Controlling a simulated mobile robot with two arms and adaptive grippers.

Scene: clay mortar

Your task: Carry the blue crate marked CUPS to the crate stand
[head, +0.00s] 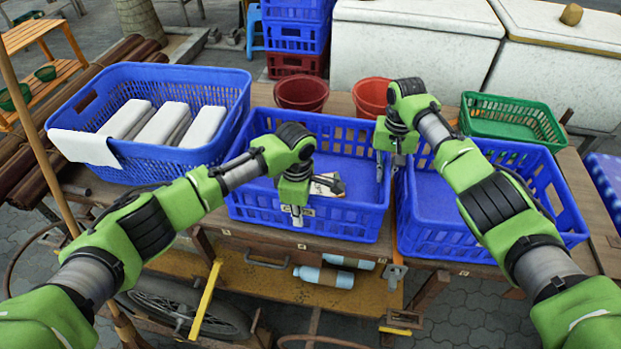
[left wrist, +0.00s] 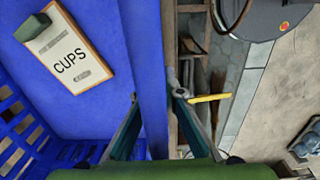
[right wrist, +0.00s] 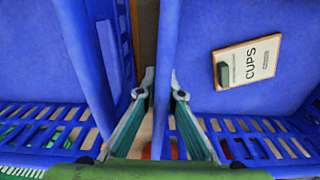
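The blue crate marked CUPS (head: 345,218) stands upright and empty on a wooden cart, in the middle of the head view. Its CUPS tag shows in the left wrist view (left wrist: 66,52) and right wrist view (right wrist: 246,62). My left gripper (head: 293,213) is at its front wall, fingers on either side of the rim, apart, with a small gap. My right gripper (head: 388,168) is at its right wall, one finger inside and one in the slot beside the neighbouring crate, also apart. I cannot pick out a crate stand.
A blue basket (head: 235,95) with white bundles stands left. Another blue crate (head: 480,250) stands close right. Two red buckets (head: 301,94) (head: 371,97) and a green basket (head: 512,122) are behind. Stacked crates (head: 295,38) and white boxes (head: 415,45) stand farther back.

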